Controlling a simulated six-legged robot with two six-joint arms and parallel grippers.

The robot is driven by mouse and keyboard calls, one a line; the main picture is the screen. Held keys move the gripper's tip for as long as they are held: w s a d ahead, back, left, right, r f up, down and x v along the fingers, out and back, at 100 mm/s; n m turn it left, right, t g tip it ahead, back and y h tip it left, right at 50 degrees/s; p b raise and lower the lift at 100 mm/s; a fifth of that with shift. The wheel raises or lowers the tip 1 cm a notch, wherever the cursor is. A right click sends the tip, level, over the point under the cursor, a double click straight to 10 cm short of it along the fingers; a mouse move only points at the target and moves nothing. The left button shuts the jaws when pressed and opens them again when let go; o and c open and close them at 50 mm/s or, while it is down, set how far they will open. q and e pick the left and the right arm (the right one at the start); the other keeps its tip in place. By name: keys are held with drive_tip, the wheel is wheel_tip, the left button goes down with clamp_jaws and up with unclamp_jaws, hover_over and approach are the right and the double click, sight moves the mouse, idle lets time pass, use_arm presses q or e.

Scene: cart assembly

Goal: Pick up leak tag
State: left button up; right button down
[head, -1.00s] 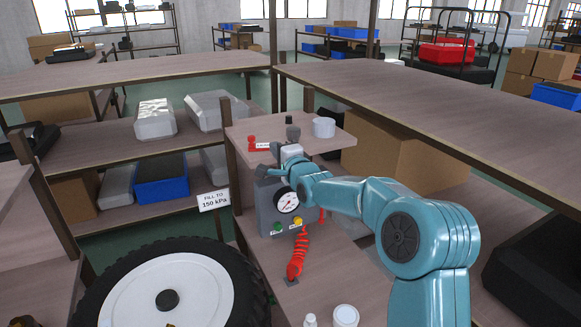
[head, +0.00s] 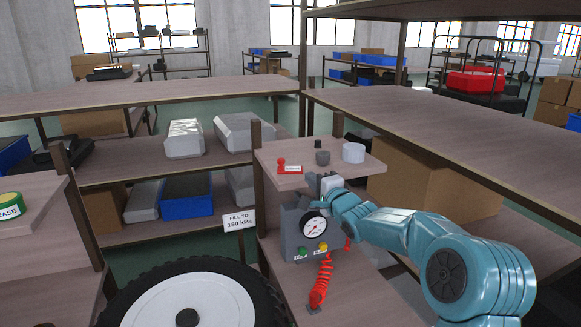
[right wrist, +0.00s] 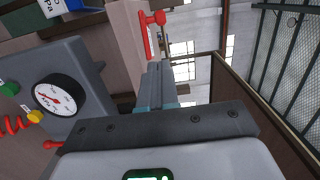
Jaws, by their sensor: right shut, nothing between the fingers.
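A red piece with a small white label (head: 289,168), which looks like the leak tag, stands on the small raised shelf; its lettering is too small to read. In the right wrist view a red T-shaped piece (right wrist: 151,32) shows just beyond my fingertips, apparently the same thing. My right gripper (right wrist: 158,78) is shut and empty, its fingers pointing toward that red piece. In the head view my right wrist is beside the shelf's front edge, behind the grey gauge unit (head: 290,222), and the fingertips are hard to make out. My left gripper is out of view.
A dark cup-like piece (head: 322,158) and a white cylinder (head: 353,153) share the small shelf (head: 373,168). The gauge (head: 313,224) and a red coiled hose (head: 325,275) are close below my wrist. A large wheel (head: 190,300) stands at the lower left.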

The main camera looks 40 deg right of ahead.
sight(290, 177)
drive_tip(key=p+x, duration=0.2)
drive_tip(key=x, duration=0.4)
drive_tip(key=shift+d, duration=0.15)
drive_tip(key=w+a, duration=0.2)
drive_tip(key=shift+w+a, duration=0.1)
drive_tip(key=shift+w, duration=0.15)
drive_tip(key=shift+w+f+p, duration=0.1)
drive_tip(key=shift+w+p, duration=0.2)
drive_tip(key=shift+s, duration=0.1)
drive_tip(key=shift+a, duration=0.15)
